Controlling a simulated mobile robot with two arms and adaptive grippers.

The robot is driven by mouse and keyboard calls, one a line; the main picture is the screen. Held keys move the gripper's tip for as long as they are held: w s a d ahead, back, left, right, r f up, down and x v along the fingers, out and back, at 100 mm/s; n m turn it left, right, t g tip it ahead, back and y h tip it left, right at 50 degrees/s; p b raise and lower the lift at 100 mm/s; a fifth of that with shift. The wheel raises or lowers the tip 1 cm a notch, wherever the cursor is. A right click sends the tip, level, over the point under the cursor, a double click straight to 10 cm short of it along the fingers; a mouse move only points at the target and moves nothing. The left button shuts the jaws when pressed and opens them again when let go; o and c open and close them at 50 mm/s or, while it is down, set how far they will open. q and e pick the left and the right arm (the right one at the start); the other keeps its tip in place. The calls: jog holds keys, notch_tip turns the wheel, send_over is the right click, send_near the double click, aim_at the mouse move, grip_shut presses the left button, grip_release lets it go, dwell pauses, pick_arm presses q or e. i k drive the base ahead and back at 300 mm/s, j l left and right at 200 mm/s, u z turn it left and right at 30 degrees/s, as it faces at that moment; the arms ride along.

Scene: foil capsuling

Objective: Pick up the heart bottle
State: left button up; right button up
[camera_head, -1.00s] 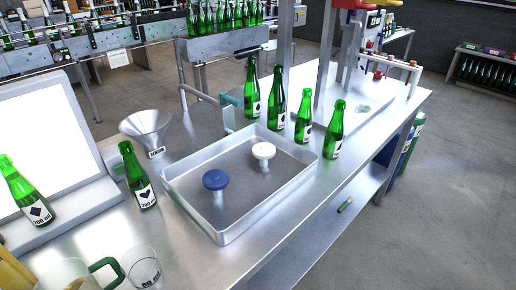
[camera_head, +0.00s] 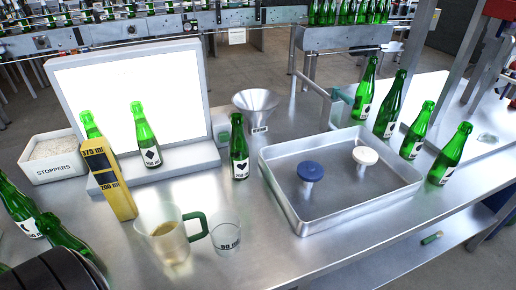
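Another green bottle with a diamond label (camera_head: 146,140) stands in front of the bright panel, to the left. Neither of my grippers is in view.
A funnel (camera_head: 256,105) stands behind the heart bottle. A jug (camera_head: 165,235) and a small beaker (camera_head: 226,238) stand in front of it. The tray holds a blue stopper (camera_head: 310,171) and a white one (camera_head: 365,155). Several green bottles stand at its right.

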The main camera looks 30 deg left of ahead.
aim_at(238, 149)
jog(key=i+l, duration=0.45)
jog(key=l, duration=0.2)
jog(key=i+l+u, duration=0.15)
jog(key=l+u, duration=0.25)
jog(key=i+l+u, duration=0.15)
jog(key=u, duration=0.25)
jog(key=l+u, duration=0.45)
jog(key=u, duration=0.4)
jog(key=i+l, duration=0.05)
